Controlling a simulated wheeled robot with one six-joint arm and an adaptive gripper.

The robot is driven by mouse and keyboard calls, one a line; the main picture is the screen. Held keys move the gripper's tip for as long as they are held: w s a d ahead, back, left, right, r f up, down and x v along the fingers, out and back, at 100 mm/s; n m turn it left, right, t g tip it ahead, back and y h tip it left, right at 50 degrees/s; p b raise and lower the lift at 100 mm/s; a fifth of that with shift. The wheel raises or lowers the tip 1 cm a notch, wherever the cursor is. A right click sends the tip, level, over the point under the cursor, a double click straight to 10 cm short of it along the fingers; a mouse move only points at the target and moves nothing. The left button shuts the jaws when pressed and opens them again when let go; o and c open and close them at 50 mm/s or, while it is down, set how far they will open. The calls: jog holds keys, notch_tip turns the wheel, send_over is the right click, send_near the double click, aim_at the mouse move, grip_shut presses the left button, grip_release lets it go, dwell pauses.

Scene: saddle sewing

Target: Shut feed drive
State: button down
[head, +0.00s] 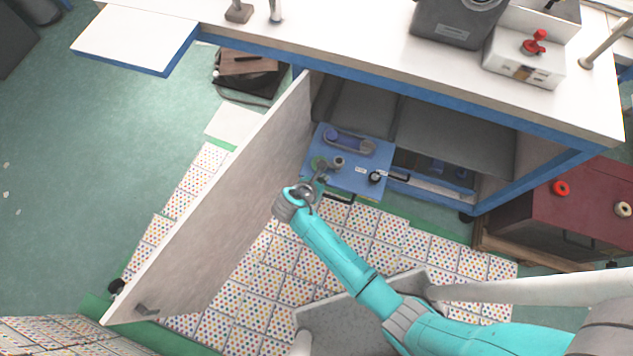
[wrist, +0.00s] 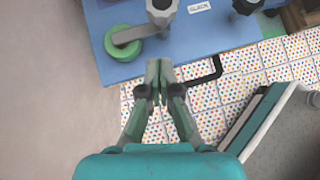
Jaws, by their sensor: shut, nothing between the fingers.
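The feed drive appears to be the blue unit (head: 345,178) that sticks out of the cabinet under the table. Its blue top also fills the upper part of the wrist view (wrist: 185,50). It carries a green disc with a grey lever (wrist: 123,42), a grey knob (wrist: 161,10), a black knob (wrist: 246,5) and a "SLACK" label (wrist: 200,6). A black bent handle (wrist: 207,75) projects from its front edge. My gripper (wrist: 159,68) is shut and empty, its tips at that front edge, left of the handle. In the head view my gripper (head: 319,181) partly hides the unit's left front.
A large pale door (head: 220,200) stands open to the left of the unit, close to my gripper. The blue-edged white table (head: 350,45) is above. A dark red cabinet (head: 570,205) stands at right. Dotted floor tiles (head: 270,270) lie in front.

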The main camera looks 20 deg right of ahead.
aim_at(335, 166)
jog(key=shift+w+d+f, duration=0.2)
jog(key=shift+w+d, duration=0.55)
jog(key=shift+d, duration=0.2)
jog(key=shift+w+d+f, duration=0.15)
jog(key=shift+w+d, duration=0.55)
jog(key=shift+d, duration=0.2)
jog(key=shift+w+d, duration=0.1)
